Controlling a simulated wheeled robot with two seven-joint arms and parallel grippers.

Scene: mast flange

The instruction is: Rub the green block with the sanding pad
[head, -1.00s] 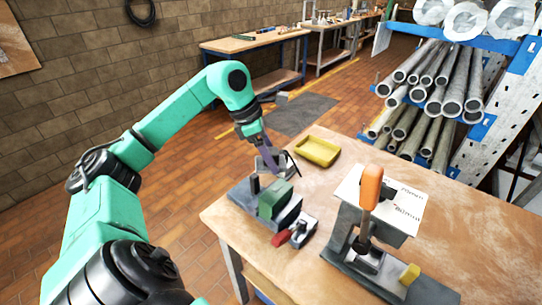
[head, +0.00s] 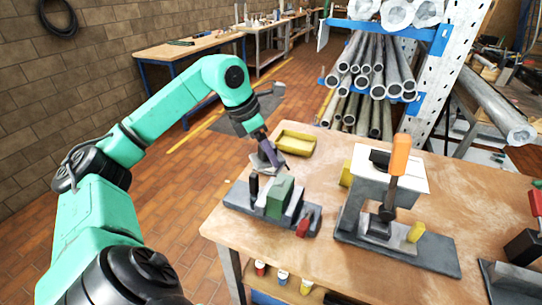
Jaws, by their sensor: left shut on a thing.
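The green block (head: 280,194) sits upright in a grey vise-like fixture (head: 236,196) near the table's left edge. My left gripper (head: 266,160) is just behind and above the block, pointing down. It is shut on a flat grey thing, which looks like the sanding pad (head: 257,163) and is partly hidden by the fingers. The pad appears apart from the block, though the exact gap is hard to tell. My right gripper is out of view.
A yellow tray (head: 297,144) lies behind the gripper. Racked metal pipes (head: 372,80) stand beyond the table. Bare tabletop lies at the front middle.

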